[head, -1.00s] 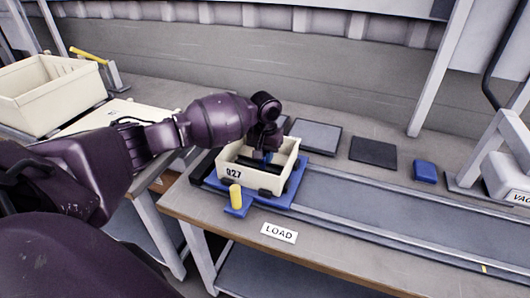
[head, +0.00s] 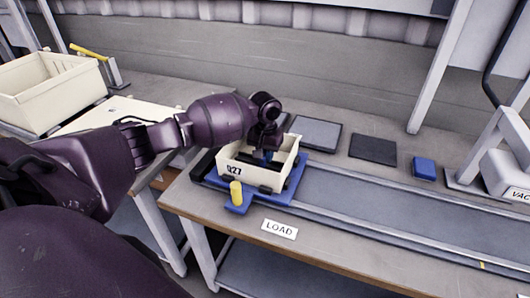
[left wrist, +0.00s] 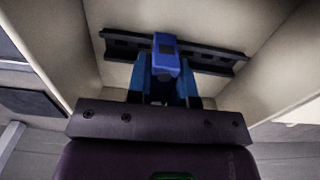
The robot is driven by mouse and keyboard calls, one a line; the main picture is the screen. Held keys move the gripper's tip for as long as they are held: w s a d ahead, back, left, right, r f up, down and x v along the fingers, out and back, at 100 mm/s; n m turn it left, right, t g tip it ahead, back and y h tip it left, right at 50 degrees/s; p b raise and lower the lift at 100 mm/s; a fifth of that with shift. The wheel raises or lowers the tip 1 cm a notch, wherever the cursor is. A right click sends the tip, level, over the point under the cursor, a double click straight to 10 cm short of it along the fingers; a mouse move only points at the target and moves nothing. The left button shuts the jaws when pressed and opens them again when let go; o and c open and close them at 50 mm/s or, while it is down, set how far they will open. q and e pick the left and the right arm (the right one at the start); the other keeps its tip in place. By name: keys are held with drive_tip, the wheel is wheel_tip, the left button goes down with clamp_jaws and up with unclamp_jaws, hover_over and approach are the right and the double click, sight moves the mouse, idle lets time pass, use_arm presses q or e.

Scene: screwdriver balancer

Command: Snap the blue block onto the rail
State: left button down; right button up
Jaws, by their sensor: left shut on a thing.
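My left gripper (head: 267,157) reaches down into the cream bin (head: 252,179) marked 027 in the head view. In the left wrist view the left gripper (left wrist: 165,78) is shut on the small blue block (left wrist: 166,45). The dark slotted rail (left wrist: 215,62) lies along the bin's inside, behind the block. The block overlaps the rail's middle in this view; I cannot tell whether it is seated on it or just in front. In the head view the gripper and bin walls hide most of the block and rail. My right gripper is not in view.
The bin sits on a blue carrier (head: 296,186) with a yellow peg (head: 236,192), at the left end of a conveyor (head: 400,215). Dark pads (head: 373,149) and a blue box (head: 424,168) lie behind it. Another cream bin (head: 50,90) stands at the left.

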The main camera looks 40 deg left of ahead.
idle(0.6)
use_arm(q)
drive_tip(key=shift+f, duration=0.2)
drive_tip(key=shift+f, duration=0.25)
idle(0.4)
idle(0.6)
drive_tip(key=shift+p, duration=0.3)
drive_tip(key=c, duration=0.9)
unclamp_jaws()
drive_tip(key=shift+f, duration=0.1)
drive_tip(key=shift+c, duration=0.2)
